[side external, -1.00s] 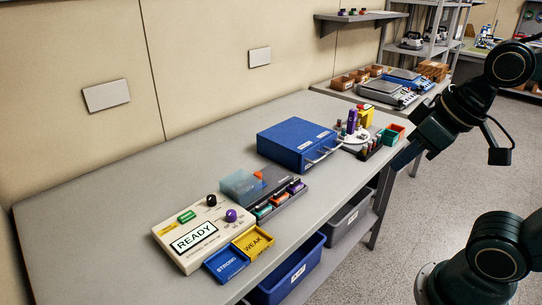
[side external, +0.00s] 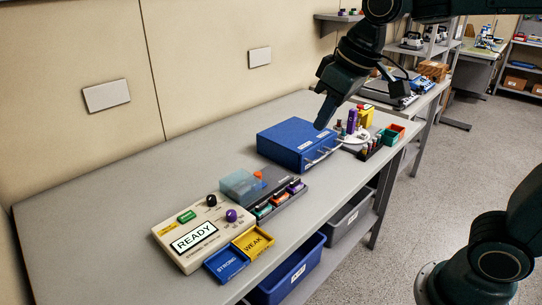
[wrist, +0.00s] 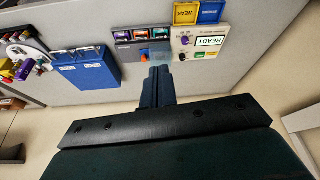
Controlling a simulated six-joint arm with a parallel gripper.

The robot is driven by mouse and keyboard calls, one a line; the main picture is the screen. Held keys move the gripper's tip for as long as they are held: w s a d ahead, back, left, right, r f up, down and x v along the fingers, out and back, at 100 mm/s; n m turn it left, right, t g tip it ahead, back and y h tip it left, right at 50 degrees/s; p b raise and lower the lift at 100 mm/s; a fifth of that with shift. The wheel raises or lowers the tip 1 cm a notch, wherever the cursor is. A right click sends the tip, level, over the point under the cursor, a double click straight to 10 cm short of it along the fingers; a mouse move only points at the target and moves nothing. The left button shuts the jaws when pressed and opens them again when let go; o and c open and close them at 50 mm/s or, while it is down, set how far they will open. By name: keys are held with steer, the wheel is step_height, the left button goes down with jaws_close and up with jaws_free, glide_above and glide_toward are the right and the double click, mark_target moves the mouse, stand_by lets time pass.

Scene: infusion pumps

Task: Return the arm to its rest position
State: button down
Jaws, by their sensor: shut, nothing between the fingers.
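My gripper (side external: 321,121) is shut and empty. In the side view it points down, and its tip appears just above the blue box (side external: 300,143); I cannot tell the exact height. In the wrist view my closed gripper (wrist: 159,72) shows at the centre, with the bench beyond it. The arm reaches in from the upper right.
The READY tester (side external: 197,237) stands at the bench's front left, with blue (side external: 226,265) and yellow (side external: 254,243) trays. A dark cartridge rack (side external: 285,205) stands beside it. Coloured vials and bins (side external: 390,133) stand beyond the blue box. The bench's left part is clear.

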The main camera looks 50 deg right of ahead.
steer(key=w+a+f+n, duration=0.15)
steer(key=w+a, duration=0.25)
steer(key=w, duration=0.5)
steer(key=n+g, duration=0.3)
glide_above(185, 215)
step_height(185, 215, down, 16)
steer(key=shift+s+d+m, duration=0.1)
steer(key=shift+s+m, duration=0.1)
steer(key=shift+m, duration=0.05)
steer(key=shift+f, duration=0.2)
steer(key=shift+f, duration=3.1)
steer(key=shift+f, duration=0.85)
steer(key=shift+r, duration=0.1)
step_height(185, 215, up, 8)
stand_by(0.7)
